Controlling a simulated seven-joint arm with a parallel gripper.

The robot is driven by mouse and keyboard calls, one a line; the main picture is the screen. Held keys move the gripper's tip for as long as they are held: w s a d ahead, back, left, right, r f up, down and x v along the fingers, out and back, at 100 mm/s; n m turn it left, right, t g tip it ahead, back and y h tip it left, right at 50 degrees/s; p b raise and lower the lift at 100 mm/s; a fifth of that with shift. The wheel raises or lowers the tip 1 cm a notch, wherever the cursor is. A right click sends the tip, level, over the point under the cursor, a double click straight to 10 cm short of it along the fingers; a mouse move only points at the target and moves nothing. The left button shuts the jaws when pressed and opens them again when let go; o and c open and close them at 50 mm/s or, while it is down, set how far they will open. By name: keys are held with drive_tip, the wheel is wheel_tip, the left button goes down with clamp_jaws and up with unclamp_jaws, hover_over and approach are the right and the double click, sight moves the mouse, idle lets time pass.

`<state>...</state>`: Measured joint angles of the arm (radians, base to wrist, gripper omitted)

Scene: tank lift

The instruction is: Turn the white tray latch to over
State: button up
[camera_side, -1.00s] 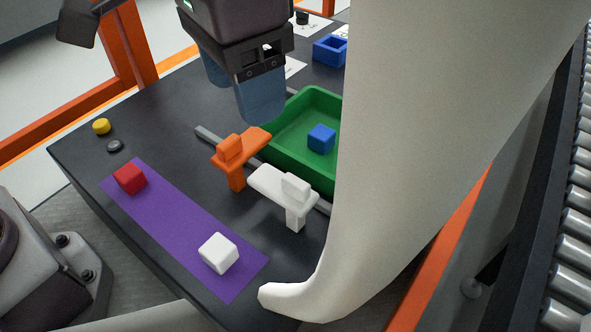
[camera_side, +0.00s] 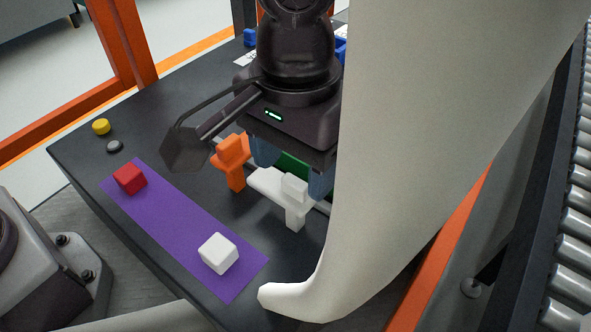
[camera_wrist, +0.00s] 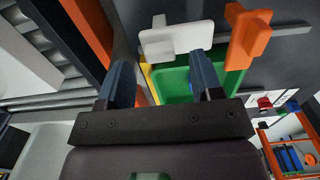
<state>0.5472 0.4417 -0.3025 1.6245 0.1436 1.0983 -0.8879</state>
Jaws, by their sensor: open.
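The white tray latch (camera_side: 268,184), a flat bar with a raised block on a post, stands in front of the green tray (camera_side: 293,166). In the wrist view the white latch (camera_wrist: 176,42) lies just beyond my fingertips. The orange latch (camera_side: 231,152) stands to its left in the side view. My gripper (camera_side: 292,172) is open and empty, with its blue fingers behind the white latch in the side view; whether they touch it I cannot tell. The wrist view shows the fingers apart (camera_wrist: 160,65), with the green tray (camera_wrist: 238,84) between and beyond them. Most of the tray is hidden.
A purple mat (camera_side: 190,225) holds a red cube (camera_side: 130,179) and a white cube (camera_side: 218,253). Yellow (camera_side: 101,126) and grey (camera_side: 115,146) round pieces lie at the table's left. My pale arm link blocks the right side.

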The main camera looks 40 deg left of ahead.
sight(283, 197)
drive_tip(key=shift+f, duration=1.2)
drive_tip(key=c, duration=0.9)
drive_tip(key=shift+c, duration=0.2)
